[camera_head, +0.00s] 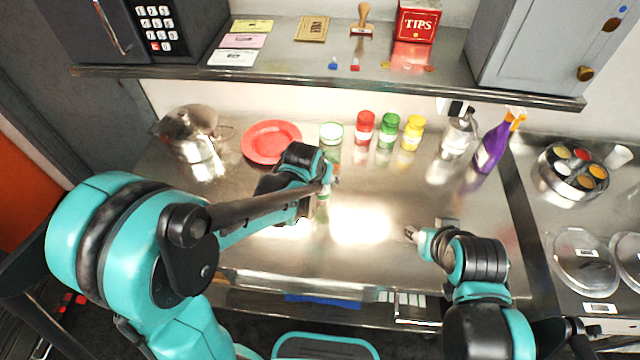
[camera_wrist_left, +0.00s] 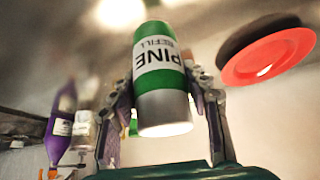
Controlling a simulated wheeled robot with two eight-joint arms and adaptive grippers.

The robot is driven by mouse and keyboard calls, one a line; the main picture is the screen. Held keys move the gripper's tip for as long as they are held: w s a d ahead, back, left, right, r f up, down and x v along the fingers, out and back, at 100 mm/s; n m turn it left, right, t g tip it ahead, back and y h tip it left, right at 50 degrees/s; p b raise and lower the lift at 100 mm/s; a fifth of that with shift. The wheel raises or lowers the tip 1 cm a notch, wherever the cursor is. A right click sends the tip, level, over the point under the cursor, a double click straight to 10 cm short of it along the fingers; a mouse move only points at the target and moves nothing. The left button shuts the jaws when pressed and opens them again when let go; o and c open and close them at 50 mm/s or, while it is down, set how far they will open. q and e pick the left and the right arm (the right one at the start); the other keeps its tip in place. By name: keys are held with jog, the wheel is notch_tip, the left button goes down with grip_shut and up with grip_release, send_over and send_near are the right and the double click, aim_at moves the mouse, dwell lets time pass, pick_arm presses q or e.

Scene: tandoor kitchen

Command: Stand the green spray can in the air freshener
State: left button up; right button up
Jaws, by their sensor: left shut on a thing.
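The green spray can (camera_wrist_left: 160,75), with a white band reading PINE REFILL, is between the two fingers of my left gripper (camera_wrist_left: 165,110) in the left wrist view. My left gripper is shut on it. In the head view only a small part of the can (camera_head: 322,197) shows, over the middle of the steel counter. A pale silvery thing with a dark top (camera_head: 458,136), perhaps the air freshener, stands at the back right of the counter; its details are too small to tell. My right gripper (camera_head: 411,233) is over the counter's right front, its fingers unclear.
A purple spray bottle (camera_head: 492,148) stands right of the silvery thing. Red (camera_head: 364,127), green (camera_head: 388,130) and yellow (camera_head: 412,132) jars stand at the back, near a red plate (camera_head: 271,142) and a metal pot (camera_head: 188,128). A shelf (camera_head: 330,84) overhangs the back. The middle counter is clear.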

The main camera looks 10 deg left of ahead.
pick_arm(q)
jog(key=shift+w+a+f, duration=0.2)
jog(key=shift+w+f, duration=0.25)
jog(key=shift+w, duration=0.2)
jog(key=shift+w+a+f, duration=0.2)
jog(key=shift+w+f, duration=0.2)
jog(key=shift+w, duration=0.2)
notch_tip(320, 180, down, 3)
jog(key=shift+f+b, duration=0.15)
jog(key=shift+b, duration=0.55)
jog(key=shift+f, duration=0.35)
jog(key=shift+s+f, duration=0.1)
jog(key=o, duration=1.3)
